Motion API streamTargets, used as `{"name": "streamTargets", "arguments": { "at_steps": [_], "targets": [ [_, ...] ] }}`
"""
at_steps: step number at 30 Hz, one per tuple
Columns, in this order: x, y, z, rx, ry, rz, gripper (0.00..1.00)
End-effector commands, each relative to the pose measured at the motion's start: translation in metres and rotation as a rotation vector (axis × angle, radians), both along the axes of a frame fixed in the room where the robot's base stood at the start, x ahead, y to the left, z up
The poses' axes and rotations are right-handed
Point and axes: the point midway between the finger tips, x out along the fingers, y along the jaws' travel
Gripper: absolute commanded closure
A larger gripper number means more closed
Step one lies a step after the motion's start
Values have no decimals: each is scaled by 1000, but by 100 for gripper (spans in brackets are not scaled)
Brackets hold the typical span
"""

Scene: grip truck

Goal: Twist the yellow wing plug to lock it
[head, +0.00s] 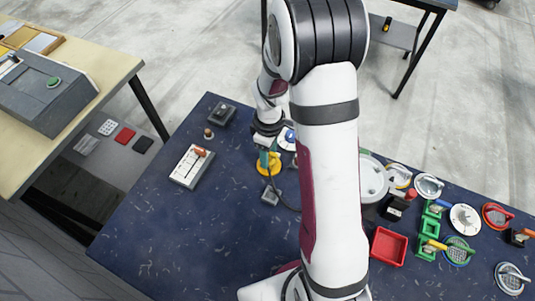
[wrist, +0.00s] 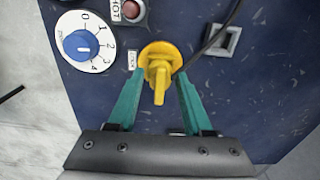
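The yellow wing plug (wrist: 160,78) sits on the dark blue table top in the wrist view, a round yellow base with a raised wing across it. The wing points toward my gripper, roughly along the picture's vertical. My gripper (wrist: 158,82) has its two teal fingers spread on either side of the wing, with a gap visible on both sides. In the head view the yellow plug (head: 268,165) is partly hidden by my gripper (head: 267,157), which is over it. A small label with unclear lettering (wrist: 132,59) lies left of the plug.
A grey square switch (wrist: 226,40) and a black cable (wrist: 212,38) are at right. In the head view, a red tray (head: 388,247) stands right; the front left table is clear.

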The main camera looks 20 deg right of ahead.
Motion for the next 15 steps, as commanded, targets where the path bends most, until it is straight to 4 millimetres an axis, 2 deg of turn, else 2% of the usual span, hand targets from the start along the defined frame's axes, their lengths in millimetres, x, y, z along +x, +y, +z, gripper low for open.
{"name": "streamTargets", "arguments": {
  "at_steps": [1, 6, 8, 13, 15],
  "targets": [
    [0, 0, 0, 0, 0, 0, 61],
    [0, 0, 0, 0, 0, 0, 92],
    [0, 0, 0, 0, 0, 0, 100],
    [0, 0, 0, 0, 0, -1, 100],
    [0, 0, 0, 0, 0, -76, 100]
  ]
}}
